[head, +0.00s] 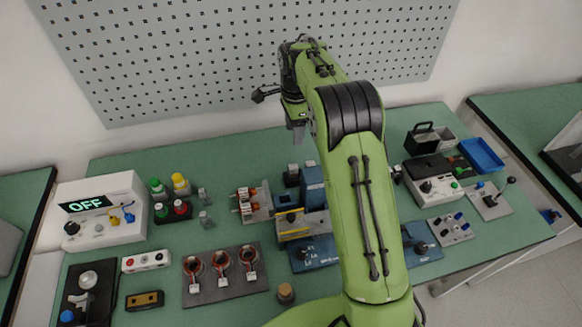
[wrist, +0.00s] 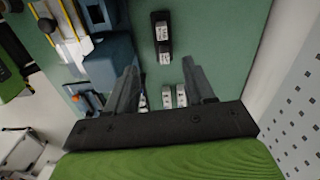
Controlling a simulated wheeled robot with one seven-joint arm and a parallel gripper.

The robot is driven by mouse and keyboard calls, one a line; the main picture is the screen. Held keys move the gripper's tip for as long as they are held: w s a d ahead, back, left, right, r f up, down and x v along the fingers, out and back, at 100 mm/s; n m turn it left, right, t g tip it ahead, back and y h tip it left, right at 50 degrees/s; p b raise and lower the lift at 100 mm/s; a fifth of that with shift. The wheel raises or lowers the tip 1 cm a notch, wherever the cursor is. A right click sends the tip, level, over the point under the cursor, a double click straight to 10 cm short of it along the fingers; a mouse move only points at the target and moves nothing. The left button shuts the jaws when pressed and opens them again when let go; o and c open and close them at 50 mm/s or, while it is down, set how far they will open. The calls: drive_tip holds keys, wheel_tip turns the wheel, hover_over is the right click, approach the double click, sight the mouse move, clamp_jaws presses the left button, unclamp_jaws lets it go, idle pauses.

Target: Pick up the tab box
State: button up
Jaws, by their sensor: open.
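I cannot tell for certain which thing is the tab box. Small dark blocks with pale faces (head: 291,176) stand on the green bench behind the blue machine in the head view. In the wrist view, a dark block with a pale face (wrist: 162,30) lies beyond my fingertips, and several pale-faced pieces (wrist: 167,97) show between my fingers. My gripper (head: 298,141) points down above the back of the bench. Its two fingers stand apart in the wrist view (wrist: 160,65), with nothing held between them.
The blue machine (head: 313,190) stands close to the dark blocks, partly hidden by my arm. A perforated grey panel (head: 200,60) rises behind the bench (head: 240,150). A black handled box (head: 422,139) and a blue tray (head: 482,155) stand at right. The back left bench is clear.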

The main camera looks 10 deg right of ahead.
drive_tip(key=b, duration=0.1)
approach(293, 167)
drive_tip(key=shift+m, duration=0.4)
drive_tip(key=f, duration=0.5)
drive_tip(key=shift+w+d+f, duration=0.1)
drive_tip(key=shift+w+f, duration=0.1)
drive_tip(key=shift+w, duration=0.05)
wheel_tip(293, 167, down, 6)
drive_tip(key=shift+r+b, duration=0.15)
drive_tip(key=shift+b, duration=0.25)
drive_tip(key=shift+s+r, duration=0.1)
clamp_jaws()
wheel_tip(293, 167, up, 10)
drive_tip(key=shift+p, duration=0.5)
